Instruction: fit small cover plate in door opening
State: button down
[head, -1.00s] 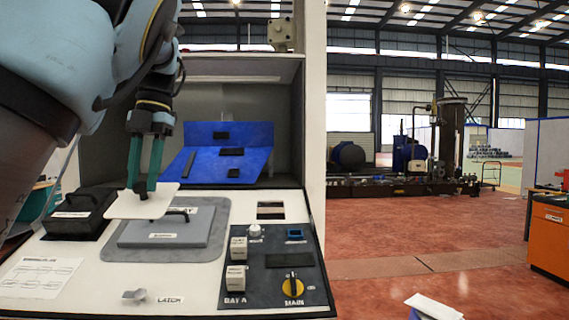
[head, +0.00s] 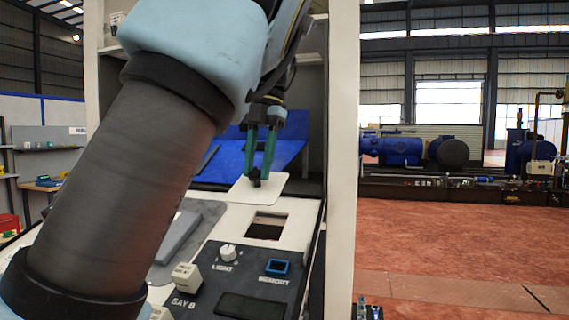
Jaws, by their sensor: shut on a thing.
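My gripper (head: 256,181) is shut on the white cover plate (head: 271,188) by a small dark grip on its upper face. The plate is a flat panel with rounded corners, held about level over the back of the worktop. A rectangular opening (head: 264,227) with a dark inside lies in the white top panel, just in front of the plate in the picture. The plate and the opening appear apart; the exact height between them is hard to tell. My arm hides the left part of the worktop.
A control panel with a light knob (head: 228,252), a blue-framed socket (head: 278,267) and a white Bay B block (head: 186,279) lies in front. A grey raised lid (head: 178,238) is partly hidden by my arm. A blue sloped board (head: 287,153) stands behind.

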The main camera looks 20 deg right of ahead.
jog(key=shift+w+d+f, duration=0.2)
jog(key=shift+f, duration=0.35)
jog(key=shift+w+d+f, duration=0.15)
jog(key=shift+d+f, duration=0.05)
jog(key=shift+f, duration=0.35)
notch_tip(320, 180, down, 7)
jog(key=w+d, duration=0.1)
jog(key=w, duration=0.1)
jog(key=shift+d, duration=0.35)
jog(key=shift+w+f, duration=0.1)
jog(key=shift+a+r, duration=0.1)
jog(key=shift+r, duration=0.3)
dwell(1.0)
jog(key=shift+w+d+f, duration=0.2)
jog(key=shift+d+f, duration=0.1)
jog(key=shift+f, duration=0.3)
dwell(1.1)
dwell(0.3)
